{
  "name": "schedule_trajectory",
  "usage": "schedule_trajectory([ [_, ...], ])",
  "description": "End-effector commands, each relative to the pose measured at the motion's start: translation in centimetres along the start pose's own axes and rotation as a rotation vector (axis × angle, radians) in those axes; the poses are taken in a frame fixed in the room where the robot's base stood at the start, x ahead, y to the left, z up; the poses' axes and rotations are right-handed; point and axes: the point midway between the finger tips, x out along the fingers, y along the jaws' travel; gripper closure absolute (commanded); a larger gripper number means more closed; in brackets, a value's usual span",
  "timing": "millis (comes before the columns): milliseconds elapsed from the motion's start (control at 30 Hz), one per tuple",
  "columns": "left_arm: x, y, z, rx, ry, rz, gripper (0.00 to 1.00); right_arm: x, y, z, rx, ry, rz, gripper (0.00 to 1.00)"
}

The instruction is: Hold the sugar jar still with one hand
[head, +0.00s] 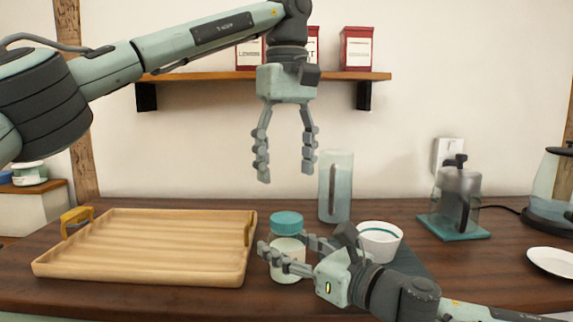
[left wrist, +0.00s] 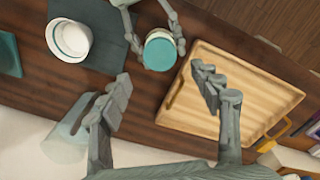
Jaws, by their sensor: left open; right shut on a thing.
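The sugar jar (head: 287,222), pale with a teal lid, stands upright on the dark wooden counter, right of the tray. My right gripper (head: 284,250) is shut on its body below the lid, with a finger on either side. In the left wrist view the jar (left wrist: 160,50) is seen from above, with the right gripper's fingers beside it. My left gripper (head: 286,174) is open and empty above the jar, fingers pointing down. Its spread fingers also show in the left wrist view (left wrist: 161,82).
A wooden tray (head: 150,248) with yellowish handles lies left of the jar. A tall glass vessel (head: 336,188) stands behind it, and a white bowl (head: 380,242) stands on its right. A coffee press (head: 458,195), kettle (head: 555,185) and plate (head: 552,261) are farther right. A shelf (head: 270,76) with tins hangs behind.

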Motion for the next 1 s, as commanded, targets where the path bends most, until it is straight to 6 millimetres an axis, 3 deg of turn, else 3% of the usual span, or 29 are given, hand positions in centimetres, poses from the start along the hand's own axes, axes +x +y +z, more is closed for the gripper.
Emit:
schedule_trajectory([
  [200, 0.0, 0.0, 0.0, 0.530, 0.000, 0.000, 0.36, 0.0, 0.0, 0.0, 0.000, 0.001, -0.001, 1.00],
  [400, 0.0, 0.0, -0.1, 0.861, 0.000, 0.000, 0.36, 0.0, 0.0, 0.0, 0.000, 0.001, -0.001, 1.00],
  [667, 0.9, 0.0, -0.1, 0.994, -0.001, -0.001, 0.36, 0.0, 0.0, 0.0, 0.000, 0.001, -0.001, 1.00],
  [1000, 6.0, -0.1, 0.0, 0.993, -0.003, 0.000, 0.36, 0.0, 0.0, 0.0, 0.000, 0.001, -0.001, 1.00],
])
